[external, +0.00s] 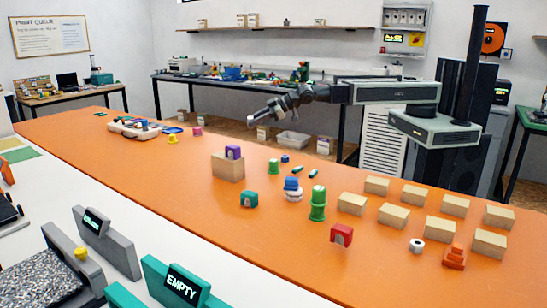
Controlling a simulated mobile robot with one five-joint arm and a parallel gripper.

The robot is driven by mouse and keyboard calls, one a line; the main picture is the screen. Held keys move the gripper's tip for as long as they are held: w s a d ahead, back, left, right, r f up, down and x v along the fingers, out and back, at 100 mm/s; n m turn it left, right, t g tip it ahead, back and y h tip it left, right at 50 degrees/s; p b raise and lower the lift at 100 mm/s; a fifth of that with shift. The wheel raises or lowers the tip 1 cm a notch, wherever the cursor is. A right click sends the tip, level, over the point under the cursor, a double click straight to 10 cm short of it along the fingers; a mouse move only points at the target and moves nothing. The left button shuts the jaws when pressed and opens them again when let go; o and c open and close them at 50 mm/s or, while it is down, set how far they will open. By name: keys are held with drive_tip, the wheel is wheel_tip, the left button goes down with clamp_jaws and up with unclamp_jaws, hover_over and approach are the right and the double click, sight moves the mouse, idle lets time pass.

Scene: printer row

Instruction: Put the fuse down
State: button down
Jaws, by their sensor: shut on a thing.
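My gripper (262,116) is at the end of my arm, which reaches left from my column over the far side of the orange table (130,170). It hangs in the air above the table's back edge, apart from the things on the table. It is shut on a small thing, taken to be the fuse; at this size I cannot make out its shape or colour. Two small green capsule-like pieces (313,173) and a small blue piece (285,158) lie on the table, to the right of and below my gripper in the picture.
Several bare wooden blocks (390,215) stand at the right. Green (318,205), teal (249,199) and red (341,235) pieces stand mid-table. The table's left front is clear.

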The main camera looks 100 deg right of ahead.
drive_tip(key=s, duration=0.1)
drive_tip(key=s+a+n+y, duration=0.1)
drive_tip(key=s+a, duration=0.1)
drive_tip(key=shift+s+r+n+y, duration=0.2)
drive_tip(key=shift+n+y, duration=0.1)
drive_tip(key=shift+y, duration=0.1)
